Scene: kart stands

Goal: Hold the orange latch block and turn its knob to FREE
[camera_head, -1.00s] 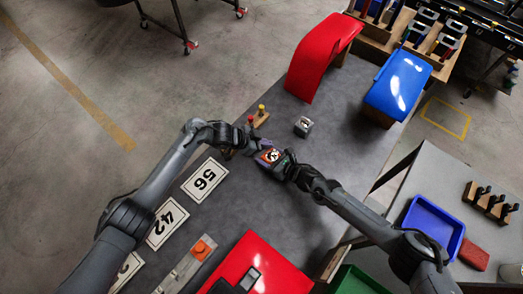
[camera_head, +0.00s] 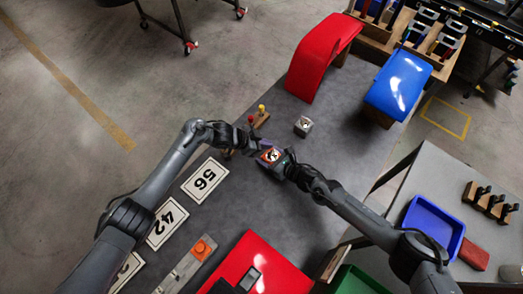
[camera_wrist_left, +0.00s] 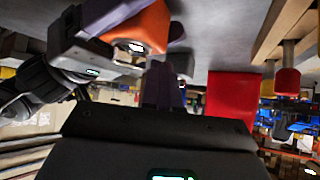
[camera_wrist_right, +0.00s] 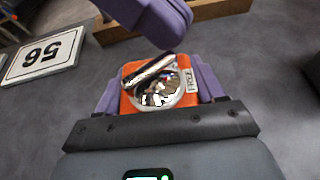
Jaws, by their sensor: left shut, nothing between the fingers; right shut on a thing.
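The orange latch block (camera_wrist_right: 127,103) is between the purple fingers of my right gripper (camera_wrist_right: 158,95), which is shut on it above the grey table. It shows in the left wrist view (camera_wrist_left: 140,28) and the head view (camera_head: 270,155). Its round silver knob (camera_wrist_right: 158,90) carries a bar handle slanting up to the right. A white FREE label (camera_wrist_right: 190,80) is right of the knob; I cannot tell whether the bar lines up with it. My left gripper (camera_wrist_left: 164,85) is shut and empty, close beside the block; its purple fingertip (camera_wrist_right: 165,25) appears just above the knob, apart from it.
A wooden stand with red and yellow knobs (camera_head: 261,112) stands just behind the left gripper. A small grey block (camera_head: 303,126) lies to its right. Number plates (camera_head: 205,181) lie at left, a red panel (camera_head: 262,262) in front, red and blue fairings (camera_head: 398,85) behind.

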